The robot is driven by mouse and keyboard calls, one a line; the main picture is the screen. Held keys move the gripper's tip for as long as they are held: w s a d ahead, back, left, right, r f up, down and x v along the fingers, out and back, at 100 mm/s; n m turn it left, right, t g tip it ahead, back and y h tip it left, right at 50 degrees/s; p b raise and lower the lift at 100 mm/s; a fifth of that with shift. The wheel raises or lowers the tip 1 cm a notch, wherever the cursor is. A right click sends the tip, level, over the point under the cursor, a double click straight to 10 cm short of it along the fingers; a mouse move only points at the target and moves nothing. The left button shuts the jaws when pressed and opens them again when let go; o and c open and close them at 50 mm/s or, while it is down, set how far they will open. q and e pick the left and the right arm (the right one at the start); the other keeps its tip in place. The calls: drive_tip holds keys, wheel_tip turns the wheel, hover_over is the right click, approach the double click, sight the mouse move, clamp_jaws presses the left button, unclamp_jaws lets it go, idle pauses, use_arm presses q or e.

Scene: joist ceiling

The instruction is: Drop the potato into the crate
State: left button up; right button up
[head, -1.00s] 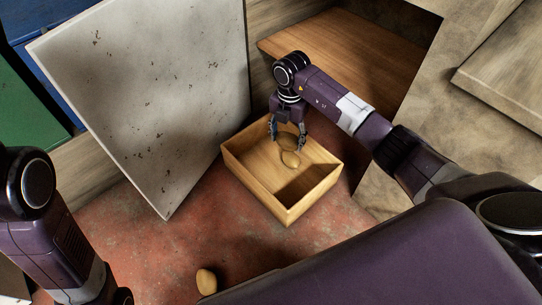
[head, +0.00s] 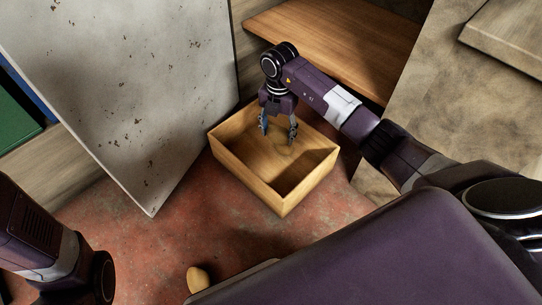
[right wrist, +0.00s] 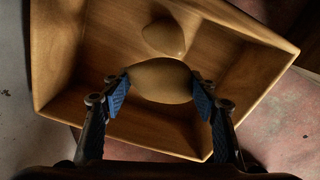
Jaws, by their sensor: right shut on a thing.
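The crate (head: 233,163) is an open, light wooden box standing on the floor, in the middle of the head view. My right gripper (head: 278,131) is above its inside, pointing down. In the right wrist view, the blue pads of my right gripper (right wrist: 160,92) are shut on a brown potato (right wrist: 160,80), one pad on each side. Another potato (right wrist: 164,38) lies in the crate beyond the held one. In the head view the potatoes at the gripper blend into the wood. My left gripper is out of view.
Another potato (head: 198,279) lies on the reddish floor in front of the crate, partly hidden by my body. A grey speckled slab (head: 128,90) leans to the left of the crate. A wooden shelf (head: 335,45) is behind it.

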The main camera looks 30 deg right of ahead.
drive_tip(key=o, duration=1.3)
drive_tip(key=shift+o, duration=0.2)
wheel_tip(320, 180, up, 12)
drive_tip(key=shift+a, duration=0.15)
